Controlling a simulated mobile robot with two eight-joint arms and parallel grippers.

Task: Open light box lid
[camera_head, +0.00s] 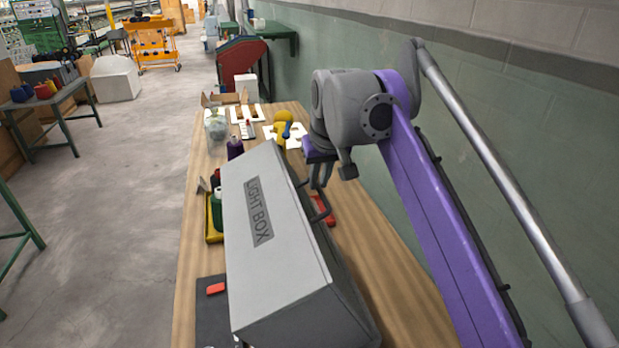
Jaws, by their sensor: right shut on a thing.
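The light box (292,250) is a long grey box on the wooden workbench. Its lid bears a "LIGHT BOX" label (259,211) on the pale face that slopes down to the left. A dark handle (321,206) shows on the box's right side. My right gripper (318,184) reaches down from the purple arm to this handle and is shut on it. The exact contact of the fingers is small in the picture. I cannot tell from this view how far the lid is raised. My left gripper is not in view.
Several bottles and papers lie on the far part of the workbench (190,262), with a yellow object (283,124) near my gripper. A green bottle (217,210) stands left of the box. The green wall (400,160) bounds the right side; open floor (120,200) lies left.

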